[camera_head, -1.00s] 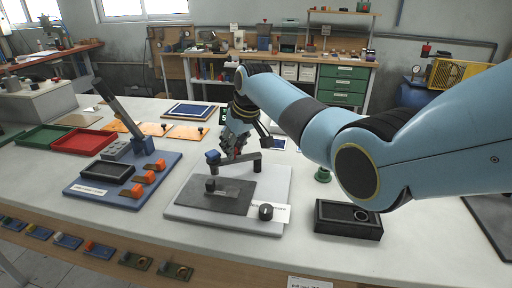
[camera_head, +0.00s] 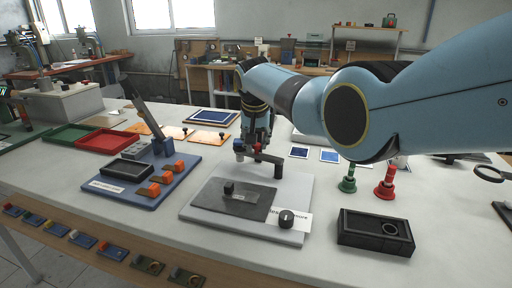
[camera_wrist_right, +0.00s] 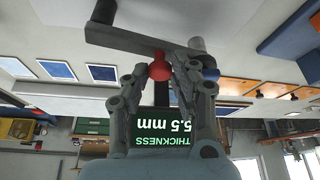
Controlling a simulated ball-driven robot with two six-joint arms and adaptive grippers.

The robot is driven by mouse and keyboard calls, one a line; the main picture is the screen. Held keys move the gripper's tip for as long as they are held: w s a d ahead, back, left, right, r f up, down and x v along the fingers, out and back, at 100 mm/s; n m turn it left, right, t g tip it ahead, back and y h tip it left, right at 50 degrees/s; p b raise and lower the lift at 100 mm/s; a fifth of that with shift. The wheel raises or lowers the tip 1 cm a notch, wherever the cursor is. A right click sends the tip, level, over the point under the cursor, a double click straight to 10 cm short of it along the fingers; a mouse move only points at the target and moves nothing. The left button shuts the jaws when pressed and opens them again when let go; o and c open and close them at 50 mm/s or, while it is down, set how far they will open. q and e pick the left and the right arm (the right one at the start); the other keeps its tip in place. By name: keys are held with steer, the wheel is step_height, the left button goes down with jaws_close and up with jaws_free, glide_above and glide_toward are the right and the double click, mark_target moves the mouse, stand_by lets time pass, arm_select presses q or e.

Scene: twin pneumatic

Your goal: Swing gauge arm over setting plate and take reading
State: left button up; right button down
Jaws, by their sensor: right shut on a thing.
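The gauge arm (camera_head: 268,158) is a dark bar on a post at its right end. Its free left end carries a blue-topped tip (camera_head: 239,147) and lies near the back edge of the dark grey setting plate (camera_head: 235,207); exact overlap is hard to tell. My right gripper (camera_head: 257,142) is shut on the red knob (camera_wrist_right: 159,70) in the middle of the bar. The wrist view is upside down and shows the gripper fingers (camera_wrist_right: 168,66) around the knob. A display (camera_wrist_right: 135,136) there reads THICKNESS 5.5 mm. My left gripper is out of view.
The pale base plate (camera_head: 302,190) carries a black dial knob (camera_head: 286,218). A black tray (camera_head: 376,240) holding a ring, a green stand (camera_head: 348,182) and a red stand (camera_head: 385,187) are at right. A blue board (camera_head: 120,200) with orange blocks is at left.

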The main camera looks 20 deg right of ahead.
steer(key=shift+w, duration=0.1)
stand_by(0.4)
steer(key=c, duration=1.4)
jaws_free()
steer(key=v, duration=1.2)
steer(key=shift+w+r, duration=0.1)
